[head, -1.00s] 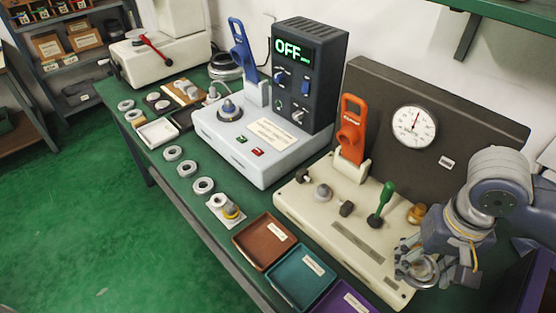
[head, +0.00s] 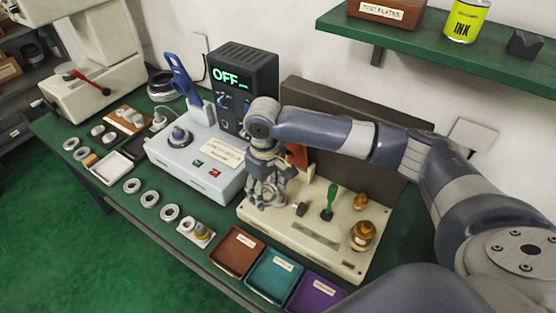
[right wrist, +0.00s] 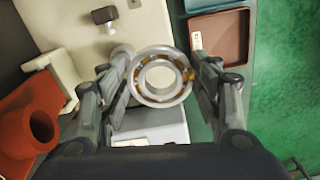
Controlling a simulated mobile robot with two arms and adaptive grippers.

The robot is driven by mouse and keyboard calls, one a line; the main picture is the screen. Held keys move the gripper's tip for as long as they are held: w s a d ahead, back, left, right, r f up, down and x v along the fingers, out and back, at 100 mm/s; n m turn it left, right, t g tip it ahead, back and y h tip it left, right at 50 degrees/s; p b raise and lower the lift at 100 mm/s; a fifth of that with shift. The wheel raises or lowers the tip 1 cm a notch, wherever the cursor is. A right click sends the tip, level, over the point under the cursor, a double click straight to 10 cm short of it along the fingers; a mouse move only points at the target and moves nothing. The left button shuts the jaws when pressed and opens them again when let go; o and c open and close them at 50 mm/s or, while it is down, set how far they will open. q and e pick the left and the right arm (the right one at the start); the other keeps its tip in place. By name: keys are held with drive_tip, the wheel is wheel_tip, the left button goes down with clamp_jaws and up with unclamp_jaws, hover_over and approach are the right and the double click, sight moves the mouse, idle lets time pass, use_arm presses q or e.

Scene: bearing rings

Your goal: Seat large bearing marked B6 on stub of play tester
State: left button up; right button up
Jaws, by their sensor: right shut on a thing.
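My right gripper (head: 268,198) is over the left end of the cream play tester (head: 310,238). In the right wrist view the gripper (right wrist: 162,80) is shut on a large bearing (right wrist: 143,88), a pale ring with brownish balls, gripped at opposite sides. No B6 mark is readable. The stub is hidden behind the gripper in the head view. A pale round piece (right wrist: 121,51) shows partly behind the bearing and finger in the wrist view; I cannot tell if it touches the ring. The orange lever (head: 297,156) is mostly covered by my arm. My left gripper is out of view.
Brown (head: 238,252), teal (head: 274,277) and purple (head: 316,295) trays line the front edge. Several rings (head: 150,199) lie along the table's front left. The grey-white machine (head: 190,165) with an OFF display is close left. A green-handled lever (head: 329,203) stands right of the gripper.

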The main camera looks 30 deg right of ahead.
drive_tip(key=w+d+n+p, duration=0.1)
drive_tip(key=p, duration=0.1)
drive_tip(key=w+d+f+n+p, duration=0.1)
drive_tip(key=d, duration=0.1)
drive_tip(key=w+d+p, duration=0.1)
drive_tip(key=d+p, duration=0.1)
drive_tip(key=shift+w+f+n+p, duration=0.15)
drive_tip(key=shift+w+n+p, duration=0.1)
drive_tip(key=shift+n+p, duration=0.15)
drive_tip(key=shift+w+d+f+n+p, duration=0.15)
drive_tip(key=shift+d+f+n+p, duration=0.25)
drive_tip(key=shift+d+f, duration=0.1)
drive_tip(key=shift+f, duration=1.45)
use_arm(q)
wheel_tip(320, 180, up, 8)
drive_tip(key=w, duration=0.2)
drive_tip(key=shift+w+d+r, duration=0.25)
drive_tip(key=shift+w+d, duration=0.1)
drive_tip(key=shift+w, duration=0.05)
use_arm(e)
drive_tip(key=shift+f, duration=0.4)
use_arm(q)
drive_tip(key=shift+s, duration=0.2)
